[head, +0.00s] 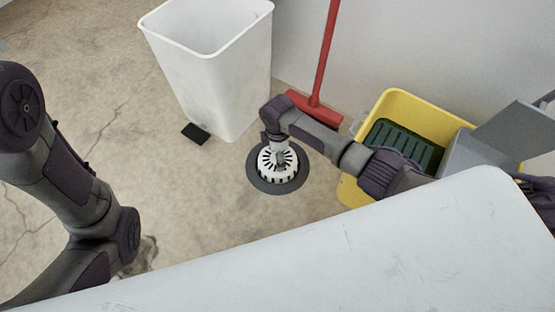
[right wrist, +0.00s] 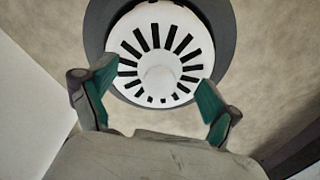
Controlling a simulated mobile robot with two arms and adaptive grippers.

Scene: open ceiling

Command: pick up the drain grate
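The drain grate (right wrist: 160,45) is a white round piece with dark radial slots and a pale knob in the middle. It sits on a dark round disc (head: 293,186) on the floor, and also shows in the head view (head: 266,165). My right gripper (right wrist: 148,100) is open, with its green-padded fingers apart on either side of the grate's near part in the right wrist view. In the head view my right arm reaches down over the grate and hides part of it. No contact can be made out. My left gripper is not in view; only my left arm shows.
A white bin (head: 215,75) stands behind the grate, with a small black block (head: 195,134) beside its base. A red broom (head: 325,60) leans at the wall. A yellow mop bucket (head: 412,103) stands right. Cracked floor on the left is open.

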